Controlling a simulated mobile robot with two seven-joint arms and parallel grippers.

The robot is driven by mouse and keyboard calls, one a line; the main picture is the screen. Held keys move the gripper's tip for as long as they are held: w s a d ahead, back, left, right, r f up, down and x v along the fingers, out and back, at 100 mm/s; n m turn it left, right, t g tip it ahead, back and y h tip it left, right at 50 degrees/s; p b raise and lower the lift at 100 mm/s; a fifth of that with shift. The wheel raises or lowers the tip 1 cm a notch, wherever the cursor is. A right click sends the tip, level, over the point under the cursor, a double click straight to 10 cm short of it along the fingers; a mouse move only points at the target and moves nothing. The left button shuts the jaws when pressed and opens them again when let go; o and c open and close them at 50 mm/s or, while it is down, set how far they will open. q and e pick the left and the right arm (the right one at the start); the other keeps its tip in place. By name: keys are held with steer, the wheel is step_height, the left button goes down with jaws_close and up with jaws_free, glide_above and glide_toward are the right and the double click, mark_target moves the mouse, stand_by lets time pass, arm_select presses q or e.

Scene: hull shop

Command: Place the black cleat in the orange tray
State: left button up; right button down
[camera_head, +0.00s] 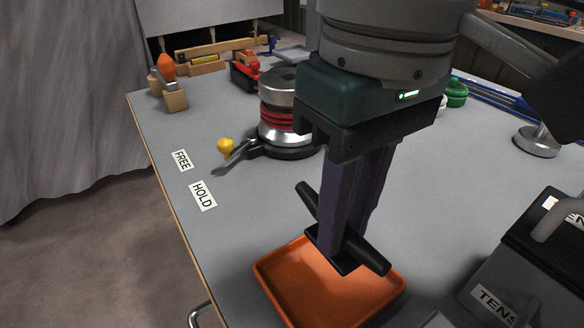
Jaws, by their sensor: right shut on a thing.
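The black cleat (367,250) is a dark bar held tilted between the fingertips of my right gripper (338,245). The gripper is shut on it and points down. The orange tray (277,273) lies on the grey table at its near edge, directly below the cleat in the picture. The cleat appears above the tray; the exact gap is hard to tell. The fingers and cleat hide part of the tray's far rim. My left gripper is not in view.
Labels FREE (181,160) and HOLD (202,196) lie at left. A dark box (540,250) stands at right.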

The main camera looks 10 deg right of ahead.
step_height(320, 180, down, 6)
steer(key=shift+r+b, duration=0.1)
steer(key=shift+b, duration=0.8)
steer(key=c, duration=0.8)
jaws_free()
steer(key=r+p, duration=0.1)
steer(key=r, duration=0.3)
steer(key=r+p, duration=0.1)
steer(key=r, duration=0.3)
steer(key=r+p, duration=0.2)
steer(key=r, duration=0.2)
steer(key=shift+w+d, duration=0.1)
steer(key=shift+d, duration=0.15)
